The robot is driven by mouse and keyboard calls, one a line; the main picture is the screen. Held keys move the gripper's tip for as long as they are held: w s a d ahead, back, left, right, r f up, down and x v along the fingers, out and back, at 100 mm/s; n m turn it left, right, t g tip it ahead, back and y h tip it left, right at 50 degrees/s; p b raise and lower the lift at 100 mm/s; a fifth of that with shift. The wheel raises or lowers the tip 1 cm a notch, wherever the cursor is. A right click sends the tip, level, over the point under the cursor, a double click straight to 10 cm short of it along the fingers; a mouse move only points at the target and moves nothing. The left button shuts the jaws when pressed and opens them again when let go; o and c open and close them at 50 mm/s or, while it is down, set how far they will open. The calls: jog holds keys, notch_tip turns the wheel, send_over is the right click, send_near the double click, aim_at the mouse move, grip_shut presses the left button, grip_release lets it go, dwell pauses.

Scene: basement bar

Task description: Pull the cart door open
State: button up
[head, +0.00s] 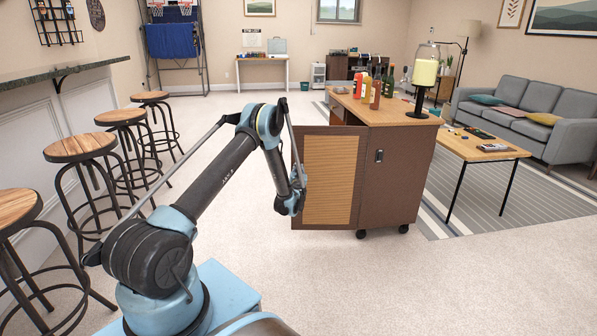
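The cart (398,180) is a dark brown wheeled cabinet with a light wood top, standing right of centre. Its door (330,180), a brown frame with a tan woven panel, stands swung out to the left from the cart's near corner. Part of the cart's open side shows above the door. My gripper (293,202) is at the door's left free edge, over its lower half. It overlaps the edge in the picture; I cannot tell whether it touches. The fingers are small and partly hidden, so their opening is unclear. No handle shows on the door's visible face.
Bottles (367,86) and a drink dispenser (424,78) stand on the cart top. Bar stools (83,146) line the left side. A coffee table (482,150) and grey sofa (535,105) are at right. The floor (340,275) in front of the cart is clear.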

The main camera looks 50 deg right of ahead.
jog(key=shift+o, duration=0.5)
jog(key=shift+w, duration=0.25)
jog(key=shift+a, duration=0.15)
